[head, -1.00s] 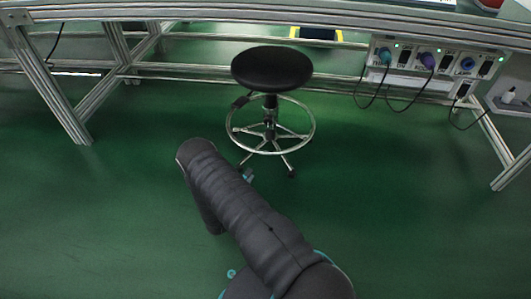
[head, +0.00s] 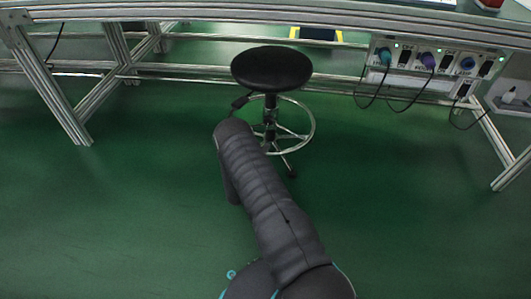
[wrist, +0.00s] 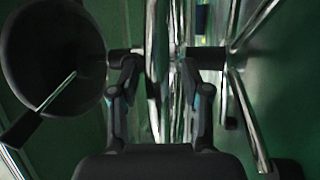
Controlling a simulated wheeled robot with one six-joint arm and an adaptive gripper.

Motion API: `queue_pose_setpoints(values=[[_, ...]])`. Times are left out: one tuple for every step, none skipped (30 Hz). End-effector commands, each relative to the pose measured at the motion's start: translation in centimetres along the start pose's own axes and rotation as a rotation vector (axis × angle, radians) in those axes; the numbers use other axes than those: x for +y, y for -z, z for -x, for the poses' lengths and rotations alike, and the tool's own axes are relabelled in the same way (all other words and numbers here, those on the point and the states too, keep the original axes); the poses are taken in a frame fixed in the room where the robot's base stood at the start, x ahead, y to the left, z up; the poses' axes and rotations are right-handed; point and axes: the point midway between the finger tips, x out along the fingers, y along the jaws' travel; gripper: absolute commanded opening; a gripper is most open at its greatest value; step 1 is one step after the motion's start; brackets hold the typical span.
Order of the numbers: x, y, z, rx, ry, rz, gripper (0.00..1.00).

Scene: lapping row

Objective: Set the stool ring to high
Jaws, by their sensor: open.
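The stool (head: 271,68) has a round black seat, a dark column and a chrome foot ring (head: 314,125) low around the column. My gripper is hidden there behind the arm. In the wrist view my gripper (wrist: 163,60) is open, with its fingers on either side of upright-looking chrome bars. The nearer bar (wrist: 154,65) looks like the ring's rim; I cannot tell whether a finger touches it. The seat (wrist: 50,50) shows at the left of that view.
A black lever (head: 239,102) sticks out left under the seat. The workbench frame (head: 190,18) runs above and behind the stool. A socket panel (head: 428,62) with hanging cables is at right. The green floor (head: 130,200) is clear at left and right.

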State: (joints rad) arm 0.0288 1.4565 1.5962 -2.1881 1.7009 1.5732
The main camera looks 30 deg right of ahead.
Motion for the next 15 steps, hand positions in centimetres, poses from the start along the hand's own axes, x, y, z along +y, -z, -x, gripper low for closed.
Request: queue_pose_setpoints(values=[[0.01, 0.0, -0.04, 0.0, 0.0, 0.0, 0.47], [0.0, 0.01, -0.04, 0.0, 0.0, 0.0, 0.47], [0.0, 0.01, -0.03, 0.0, 0.0, 0.0, 0.47], [0.01, 0.01, -0.03, 0.0, 0.0, 0.0, 0.47], [0.01, 0.01, -0.03, 0.0, 0.0, 0.0, 0.47], [0.01, 0.01, -0.02, 0.0, 0.0, 0.0, 0.47], [0.01, 0.01, -0.02, 0.0, 0.0, 0.0, 0.4], [0.01, 0.01, -0.02, 0.0, 0.0, 0.0, 0.33], [0.0, 0.01, -0.01, 0.0, 0.0, 0.0, 0.23], [0.01, 0.01, -0.01, 0.0, 0.0, 0.0, 0.15], [0.01, 0.01, -0.01, 0.0, 0.0, 0.0, 0.07], [0.01, 0.01, -0.01, 0.0, 0.0, 0.0, 0.0], [0.01, 0.01, -0.01, 0.0, 0.0, 0.0, 0.0], [0.01, 0.01, -0.01, 0.0, 0.0, 0.0, 0.0], [0.01, 0.01, -0.01, 0.0, 0.0, 0.0, 0.0]])
